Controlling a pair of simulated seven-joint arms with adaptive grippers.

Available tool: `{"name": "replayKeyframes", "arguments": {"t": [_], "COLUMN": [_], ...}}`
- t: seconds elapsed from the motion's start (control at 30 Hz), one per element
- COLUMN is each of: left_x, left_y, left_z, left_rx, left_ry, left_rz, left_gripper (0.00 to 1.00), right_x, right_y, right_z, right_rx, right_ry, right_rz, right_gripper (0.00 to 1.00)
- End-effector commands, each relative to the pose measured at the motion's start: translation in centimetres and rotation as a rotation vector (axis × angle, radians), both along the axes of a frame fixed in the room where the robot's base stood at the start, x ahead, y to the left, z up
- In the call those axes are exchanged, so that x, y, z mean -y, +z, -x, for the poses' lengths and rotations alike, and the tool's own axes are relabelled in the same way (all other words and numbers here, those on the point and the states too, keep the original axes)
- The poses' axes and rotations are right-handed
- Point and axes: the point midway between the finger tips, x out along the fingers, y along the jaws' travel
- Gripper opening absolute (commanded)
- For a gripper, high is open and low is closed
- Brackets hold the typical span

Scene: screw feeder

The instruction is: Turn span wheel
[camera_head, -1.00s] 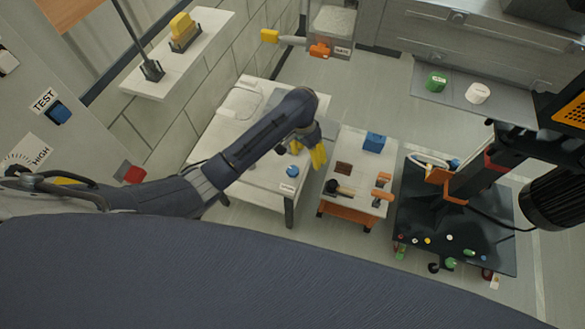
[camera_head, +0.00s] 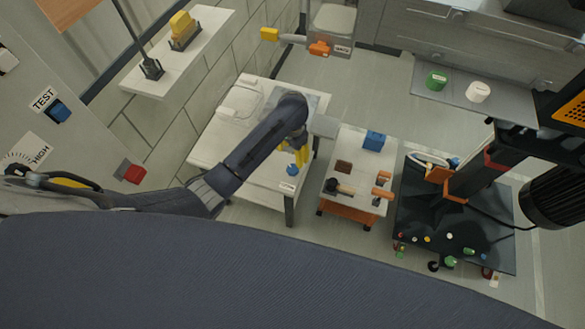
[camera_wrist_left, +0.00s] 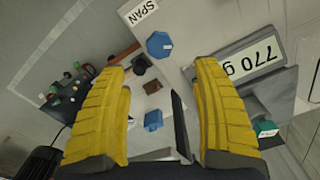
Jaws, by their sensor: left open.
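The span wheel is a blue faceted knob (camera_wrist_left: 159,45) beside a white SPAN label (camera_wrist_left: 141,12) in the left wrist view. In the head view the wheel (camera_head: 291,169) is small and partly hidden by yellow fingers, on the pale table near its front edge. My left gripper (camera_head: 300,156) has yellow fingers and hangs above the table, close to the wheel in the picture. In the left wrist view the gripper (camera_wrist_left: 158,70) is open and empty, with the wheel beyond the gap between its fingertips. No contact shows. My right gripper is not seen.
A display reading 770 g (camera_wrist_left: 248,64) lies right of the wheel in the wrist view. A small cart (camera_head: 338,207) with a blue block (camera_head: 374,141) and tools stands to the right.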

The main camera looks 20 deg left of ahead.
Motion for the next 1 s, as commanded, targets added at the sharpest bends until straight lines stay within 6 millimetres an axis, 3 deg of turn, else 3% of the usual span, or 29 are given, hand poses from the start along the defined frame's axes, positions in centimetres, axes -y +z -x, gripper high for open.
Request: {"name": "replayKeyframes", "arguments": {"t": [0.5, 0.73, 1.0], "left_x": [-0.1, 0.0, 0.0], "left_y": [-8.3, -10.3, -11.0], "left_z": [0.1, 0.0, 0.0], "left_rx": [-0.002, -0.001, 0.000], "left_ry": [-0.001, 0.000, -0.001], "left_rz": [-0.002, 0.000, -0.001], "left_gripper": [0.66, 0.66, 0.66], "right_x": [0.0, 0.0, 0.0], "right_y": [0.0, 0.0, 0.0], "right_z": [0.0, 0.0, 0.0], "right_rx": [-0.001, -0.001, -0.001], "right_ry": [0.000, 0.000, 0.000], "right_rz": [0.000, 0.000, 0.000], "right_gripper": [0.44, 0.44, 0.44]}}
